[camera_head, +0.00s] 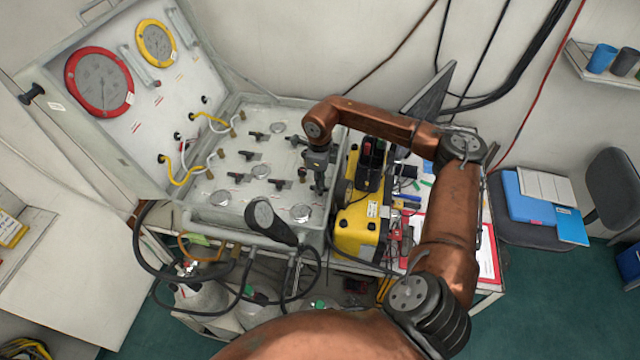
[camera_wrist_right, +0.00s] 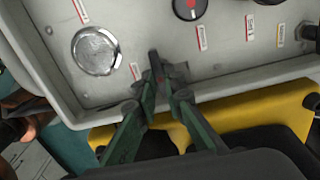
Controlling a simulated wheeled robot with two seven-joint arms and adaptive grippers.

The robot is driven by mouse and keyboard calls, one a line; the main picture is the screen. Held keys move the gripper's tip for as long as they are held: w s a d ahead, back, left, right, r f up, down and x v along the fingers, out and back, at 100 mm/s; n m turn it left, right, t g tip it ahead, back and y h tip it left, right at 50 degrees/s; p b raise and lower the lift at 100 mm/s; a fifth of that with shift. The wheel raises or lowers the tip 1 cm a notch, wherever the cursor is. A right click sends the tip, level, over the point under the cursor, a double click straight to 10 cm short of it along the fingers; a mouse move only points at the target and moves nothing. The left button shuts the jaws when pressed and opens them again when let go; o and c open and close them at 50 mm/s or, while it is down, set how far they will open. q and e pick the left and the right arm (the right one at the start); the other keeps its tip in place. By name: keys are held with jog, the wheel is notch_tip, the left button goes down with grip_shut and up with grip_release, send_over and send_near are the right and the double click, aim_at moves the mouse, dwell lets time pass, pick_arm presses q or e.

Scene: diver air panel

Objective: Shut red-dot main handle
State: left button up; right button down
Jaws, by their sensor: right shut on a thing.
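The valve panel (camera_head: 225,203) is a pale grey case with several black handles and round metal caps on its face. My right gripper (camera_head: 319,185) reaches down to the panel's right edge. In the right wrist view its fingers (camera_wrist_right: 166,92) are shut on a black handle (camera_wrist_right: 154,62), near the panel's rim. A small reddish patch shows beside this handle, but the fingers hide its base. A black round part with a red dot (camera_wrist_right: 187,9) sits farther up the panel, apart from the fingers. My left gripper is not in view.
The raised lid carries a red-rimmed gauge (camera_head: 99,81) and a yellow-rimmed gauge (camera_head: 156,43). A yellow box (camera_head: 358,226) stands close beside the panel's right side. A dark-headed object (camera_head: 268,218) rises at the front edge. Hoses hang below.

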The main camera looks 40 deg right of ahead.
jog(key=c, duration=2.3)
grip_release()
jog(key=shift+w+r, duration=0.1)
notch_tip(320, 180, up, 12)
